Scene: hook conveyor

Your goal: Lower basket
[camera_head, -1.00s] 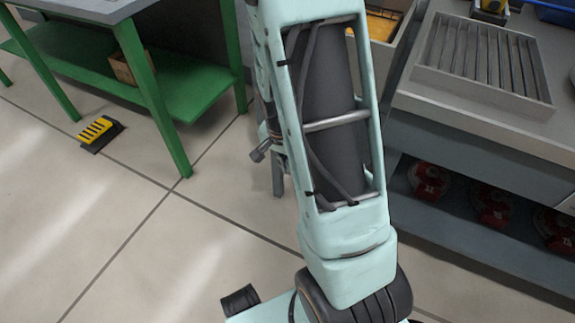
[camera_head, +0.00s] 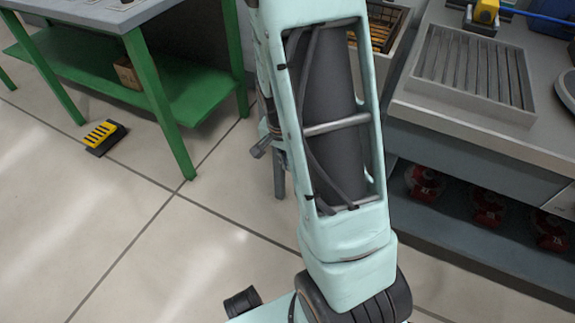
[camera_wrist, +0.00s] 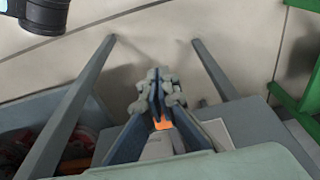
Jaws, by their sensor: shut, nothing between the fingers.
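My gripper (camera_wrist: 156,92) is in the middle of the wrist view, with its fingers shut together and nothing between them. Pale floor shows beyond its tips. In the head view it is hidden, and only my arm shows. An open grey container (camera_head: 402,42) with yellow and dark slatted contents stands at the top, partly hidden behind my arm. I cannot tell whether it is the basket. No other clear basket shows, and no hook shows. A small orange patch (camera_wrist: 162,123) shows just below the fingers in the wrist view.
A green-legged table (camera_head: 155,95) stands at the left, with a yellow and black pedal (camera_head: 104,136) on the floor. A grey counter (camera_head: 490,135) at the right holds a slatted tray (camera_head: 470,72); red items (camera_head: 487,205) lie below. Grey legs (camera_wrist: 72,110) flank my gripper.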

